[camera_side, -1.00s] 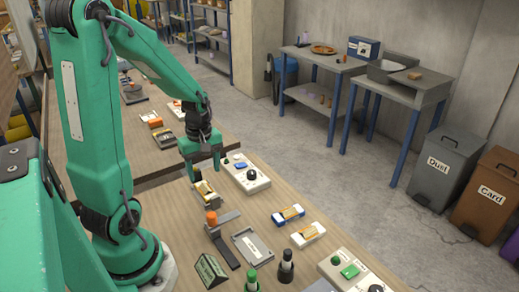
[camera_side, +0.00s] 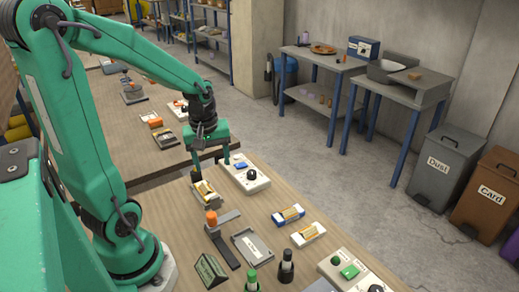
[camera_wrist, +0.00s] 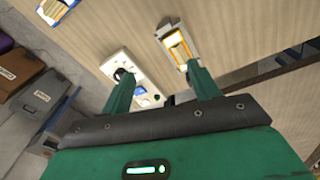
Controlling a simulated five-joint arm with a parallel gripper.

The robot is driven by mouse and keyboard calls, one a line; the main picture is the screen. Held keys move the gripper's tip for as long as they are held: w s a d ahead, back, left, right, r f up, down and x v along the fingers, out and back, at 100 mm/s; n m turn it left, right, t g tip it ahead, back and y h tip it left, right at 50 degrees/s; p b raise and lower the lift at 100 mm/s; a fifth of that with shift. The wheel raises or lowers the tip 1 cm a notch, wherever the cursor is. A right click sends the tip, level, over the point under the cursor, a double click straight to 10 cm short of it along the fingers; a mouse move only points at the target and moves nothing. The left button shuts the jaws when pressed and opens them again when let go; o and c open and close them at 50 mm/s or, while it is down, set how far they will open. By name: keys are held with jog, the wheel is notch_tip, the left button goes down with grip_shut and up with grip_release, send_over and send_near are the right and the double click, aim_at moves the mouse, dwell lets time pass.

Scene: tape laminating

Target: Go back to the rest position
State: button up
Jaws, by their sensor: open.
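My gripper (camera_side: 211,165) hangs above the wooden bench near its far edge, with its fingers apart and nothing between them. In the wrist view the two green fingers (camera_wrist: 159,72) are also spread and empty. A small tape fixture (camera_side: 206,195) with a yellow-orange strip lies by one finger; it also shows in the wrist view (camera_wrist: 178,43). A white control box (camera_side: 250,180) with a black knob and a blue button lies by the other finger. From these views I cannot tell the exact clearance to either.
An orange-knobbed tool (camera_side: 212,219), a grey tray (camera_side: 252,249), two tape holders (camera_side: 288,215) (camera_side: 308,235), a green sign (camera_side: 210,269) and bottles (camera_side: 286,268) occupy the near bench. A second bench (camera_side: 120,125) stands behind. Open floor (camera_side: 310,160) lies to the right.

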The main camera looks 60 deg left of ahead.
jog(key=s+d+r+m+t, duration=0.4)
jog(key=d+r+m, duration=0.7)
jog(key=m, duration=0.3)
jog(key=shift+d+r+t+h, duration=0.25)
jog(key=shift+d+t+h, duration=0.05)
jog(key=shift+d, duration=0.55)
